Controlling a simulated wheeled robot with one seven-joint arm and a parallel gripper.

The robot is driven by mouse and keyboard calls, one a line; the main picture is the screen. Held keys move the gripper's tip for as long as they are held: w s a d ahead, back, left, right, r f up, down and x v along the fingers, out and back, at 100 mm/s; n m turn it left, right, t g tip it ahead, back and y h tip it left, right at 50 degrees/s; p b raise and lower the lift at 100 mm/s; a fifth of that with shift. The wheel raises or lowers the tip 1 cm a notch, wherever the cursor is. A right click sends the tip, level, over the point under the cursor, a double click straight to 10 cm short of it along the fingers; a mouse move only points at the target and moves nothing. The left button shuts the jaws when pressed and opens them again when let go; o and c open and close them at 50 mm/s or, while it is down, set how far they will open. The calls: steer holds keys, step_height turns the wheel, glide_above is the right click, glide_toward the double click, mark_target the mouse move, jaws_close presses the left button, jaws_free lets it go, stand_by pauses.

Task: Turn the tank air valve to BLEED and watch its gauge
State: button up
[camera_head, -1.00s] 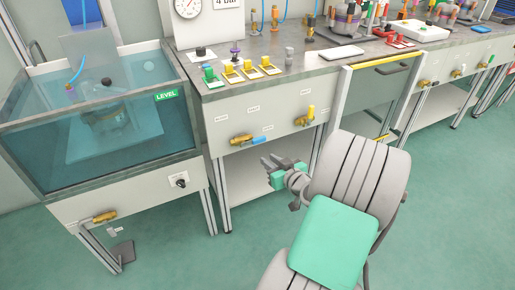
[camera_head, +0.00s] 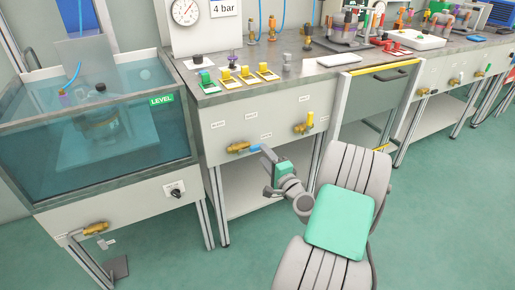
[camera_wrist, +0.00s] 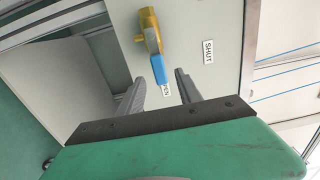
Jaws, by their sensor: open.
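A brass valve (camera_head: 238,148) with a blue lever handle (camera_head: 256,147) is on the front panel of the bench beside the water tank. The lever points right in the head view. In the wrist view the blue lever (camera_wrist: 159,72) lies between the fingertips of my gripper (camera_wrist: 161,77), near a partly hidden label ending in "PEN". A "SHUT" label (camera_wrist: 208,52) is to the right. My gripper (camera_head: 267,170) is open; contact with the lever cannot be told. A round dial gauge (camera_head: 186,12) stands above the bench; its reading is too small. No BLEED label is legible.
A yellow-handled valve (camera_head: 304,127) is on the same panel to the right. The water tank (camera_head: 95,130) stands left, with another brass valve (camera_head: 95,228) below. Green and yellow clips (camera_head: 228,77) sit on the benchtop.

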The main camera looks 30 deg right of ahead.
mark_target(257, 147)
steer(key=w, duration=0.6)
steer(key=shift+d, duration=0.3)
steer(key=shift+c, duration=0.5)
jaws_close()
stand_by(0.4)
